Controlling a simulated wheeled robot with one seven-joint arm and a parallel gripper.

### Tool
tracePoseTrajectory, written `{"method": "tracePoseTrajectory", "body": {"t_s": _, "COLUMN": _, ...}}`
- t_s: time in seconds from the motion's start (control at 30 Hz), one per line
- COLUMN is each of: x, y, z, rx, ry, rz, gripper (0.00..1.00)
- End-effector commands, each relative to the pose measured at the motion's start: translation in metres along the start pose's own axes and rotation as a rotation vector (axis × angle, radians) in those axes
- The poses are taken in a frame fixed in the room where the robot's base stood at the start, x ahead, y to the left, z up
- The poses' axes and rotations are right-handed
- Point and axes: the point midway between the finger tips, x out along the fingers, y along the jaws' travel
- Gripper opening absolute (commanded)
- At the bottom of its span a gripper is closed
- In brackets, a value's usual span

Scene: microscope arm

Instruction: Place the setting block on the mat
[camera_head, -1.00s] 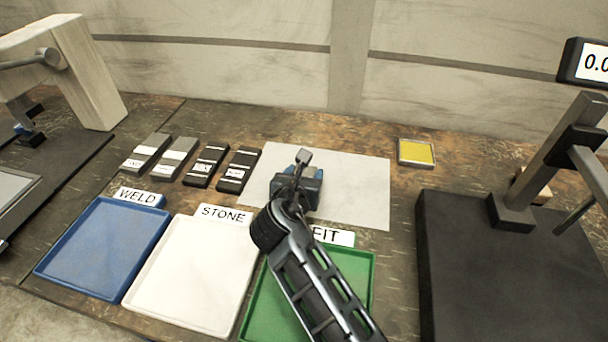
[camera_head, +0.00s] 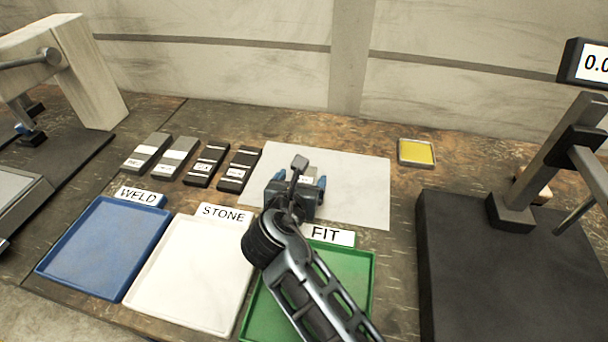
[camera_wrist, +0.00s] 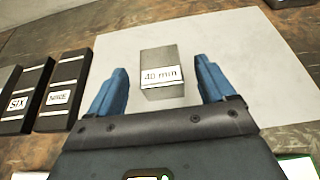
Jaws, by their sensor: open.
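The setting block is a grey block with a white label reading "40 mm" (camera_wrist: 162,66). In the wrist view it stands on the white mat (camera_wrist: 265,75), between and ahead of my two blue fingertips, apart from both. In the head view the block (camera_head: 307,174) is mostly hidden behind my gripper (camera_head: 296,184). The mat (camera_head: 358,190) shows there as a white sheet at the middle of the bench. My gripper is open and empty, with its fingers pointing at the block, and it also shows in the wrist view (camera_wrist: 162,88).
Several labelled grey and black blocks (camera_head: 207,165) stand in a row left of the mat. Blue (camera_head: 100,245), white (camera_head: 190,270) and green (camera_head: 350,270) trays lie in front. A yellow square pad (camera_head: 416,152) and a dark stand (camera_head: 470,260) are at the right.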

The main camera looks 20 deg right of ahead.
Motion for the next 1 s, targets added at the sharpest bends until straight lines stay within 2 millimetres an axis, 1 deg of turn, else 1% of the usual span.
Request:
{"method": "tracePoseTrajectory", "body": {"t_s": 0.03, "x": -0.011, "y": 0.000, "z": 0.001, "rx": -0.002, "ry": -0.003, "rz": 0.003, "gripper": 0.83}}
{"method": "tracePoseTrajectory", "body": {"t_s": 0.2, "x": -0.046, "y": 0.001, "z": 0.000, "rx": -0.001, "ry": -0.002, "rz": 0.003, "gripper": 0.83}}
{"method": "tracePoseTrajectory", "body": {"t_s": 0.3, "x": -0.062, "y": 0.000, "z": 0.000, "rx": -0.001, "ry": -0.001, "rz": 0.001, "gripper": 0.83}}
{"method": "tracePoseTrajectory", "body": {"t_s": 0.4, "x": -0.074, "y": 0.000, "z": 0.001, "rx": 0.000, "ry": -0.002, "rz": 0.001, "gripper": 0.83}}
{"method": "tracePoseTrajectory", "body": {"t_s": 0.6, "x": -0.085, "y": 0.000, "z": 0.000, "rx": 0.000, "ry": -0.001, "rz": -0.001, "gripper": 0.83}}
{"method": "tracePoseTrajectory", "body": {"t_s": 1.0, "x": -0.085, "y": 0.000, "z": 0.000, "rx": 0.000, "ry": 0.000, "rz": -0.001, "gripper": 0.83}}
